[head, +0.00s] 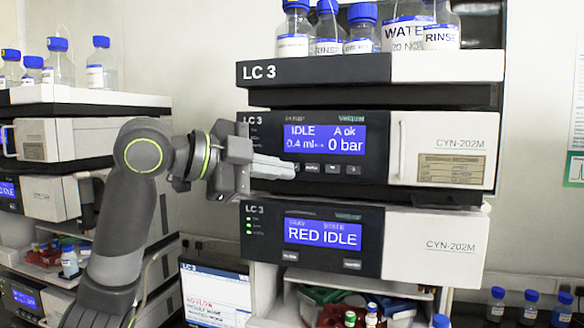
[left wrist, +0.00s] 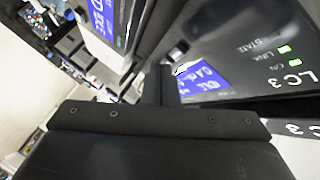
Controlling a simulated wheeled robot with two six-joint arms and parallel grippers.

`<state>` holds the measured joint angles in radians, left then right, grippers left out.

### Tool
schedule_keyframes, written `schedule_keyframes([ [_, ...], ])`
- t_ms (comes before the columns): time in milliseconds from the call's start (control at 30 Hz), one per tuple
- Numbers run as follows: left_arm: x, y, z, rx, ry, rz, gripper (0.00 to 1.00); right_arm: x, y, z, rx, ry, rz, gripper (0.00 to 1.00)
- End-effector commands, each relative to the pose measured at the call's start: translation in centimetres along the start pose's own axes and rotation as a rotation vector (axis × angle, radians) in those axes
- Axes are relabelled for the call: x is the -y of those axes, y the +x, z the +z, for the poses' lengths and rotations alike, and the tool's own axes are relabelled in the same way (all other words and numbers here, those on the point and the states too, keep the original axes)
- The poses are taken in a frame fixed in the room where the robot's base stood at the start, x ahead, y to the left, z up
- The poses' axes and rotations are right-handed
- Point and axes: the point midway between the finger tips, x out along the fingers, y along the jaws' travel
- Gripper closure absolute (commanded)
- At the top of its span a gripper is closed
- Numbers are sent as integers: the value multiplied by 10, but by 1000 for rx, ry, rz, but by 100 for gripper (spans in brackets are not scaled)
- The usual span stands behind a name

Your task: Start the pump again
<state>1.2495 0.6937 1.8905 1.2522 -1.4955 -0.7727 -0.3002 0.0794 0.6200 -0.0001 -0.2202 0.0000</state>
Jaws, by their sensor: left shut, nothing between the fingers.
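The pump (head: 440,140) is the middle LC 3 unit of the stack. Its blue screen (head: 325,139) reads IDLE, A ok, 0.4 ml and 0 bar. A row of small buttons (head: 333,168) runs below the screen. My left gripper (head: 290,170) is shut and empty, with its fingertips at the left end of this row, hiding the leftmost button. I cannot tell whether the tips touch it. In the left wrist view the shut fingers (left wrist: 161,82) point at the panel beside the blue screen (left wrist: 205,80), partly hiding it. My right gripper is not in view.
A lower LC 3 unit (head: 440,245) shows RED IDLE. Bottles (head: 362,30) stand on the top tray (head: 445,66). A monitor (head: 215,297) is below at left, with NO FLOW on it. Another stack (head: 50,165) stands at left behind my arm.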

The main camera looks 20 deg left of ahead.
Motion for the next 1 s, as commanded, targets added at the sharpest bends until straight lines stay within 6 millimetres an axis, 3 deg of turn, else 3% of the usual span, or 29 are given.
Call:
schedule_keyframes([
  [1000, 5, 6, 4, 0, -1, 0, 100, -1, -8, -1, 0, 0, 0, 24],
])
